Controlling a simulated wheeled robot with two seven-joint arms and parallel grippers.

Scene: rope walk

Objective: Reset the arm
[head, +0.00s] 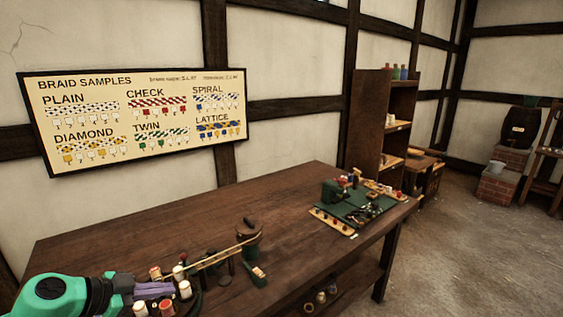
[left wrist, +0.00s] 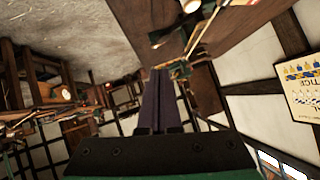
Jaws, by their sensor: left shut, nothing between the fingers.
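My left gripper (head: 153,290) reaches in from the lower left corner of the head view, over the near left part of the wooden table (head: 300,205). Its purple-grey fingers are together with nothing between them. In the left wrist view its fingers (left wrist: 160,85) also show closed and empty. Several spools, among them a white one (head: 185,289), stand around the fingertips in the head view; I cannot tell whether any touch them. My right gripper is not in view.
A dark weight-like block (head: 249,240) with a strung cord stands mid-table. A green board (head: 355,205) with small parts lies at the far right end. A braid samples board (head: 135,115) hangs on the wall. The table's middle is largely clear.

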